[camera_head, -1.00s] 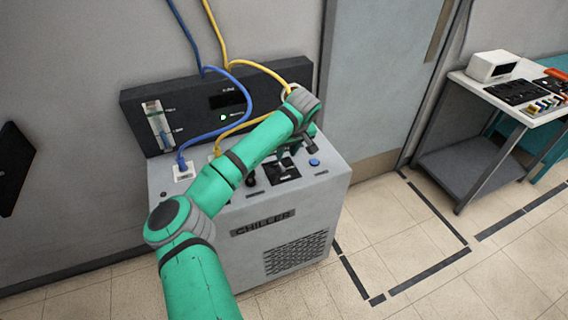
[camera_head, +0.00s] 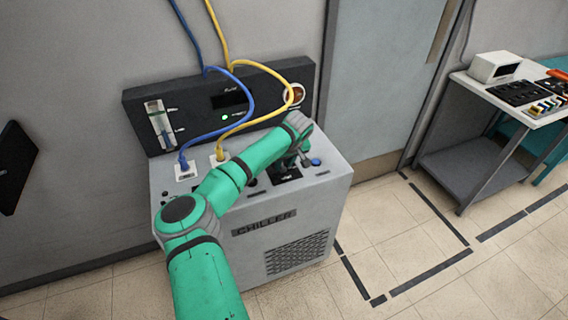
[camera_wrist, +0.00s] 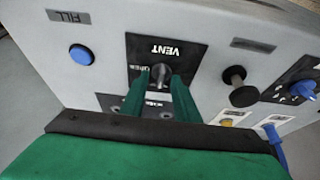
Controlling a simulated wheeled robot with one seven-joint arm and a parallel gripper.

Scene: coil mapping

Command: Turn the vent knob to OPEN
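The vent knob (camera_wrist: 160,72) is a small grey knob on a black plate marked VENT (camera_wrist: 181,49), which appears upside down in the wrist view. Small lettering lies left of the knob and below it, partly covered by the fingers and hard to read. My gripper (camera_wrist: 160,80) has its two green fingers apart, one on each side of the knob, with a visible gap between them. I cannot tell whether either finger touches the knob. In the head view my gripper (camera_head: 303,157) points down at the chiller's top (camera_head: 330,184), and hides the knob.
A blue button (camera_wrist: 82,54) marked FILL and a black knob (camera_wrist: 238,85) flank the vent plate. Blue (camera_head: 248,100) and yellow (camera_head: 266,115) cables plug into the chiller top. A black panel (camera_head: 195,97) stands behind. A side table (camera_head: 470,85) is at right.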

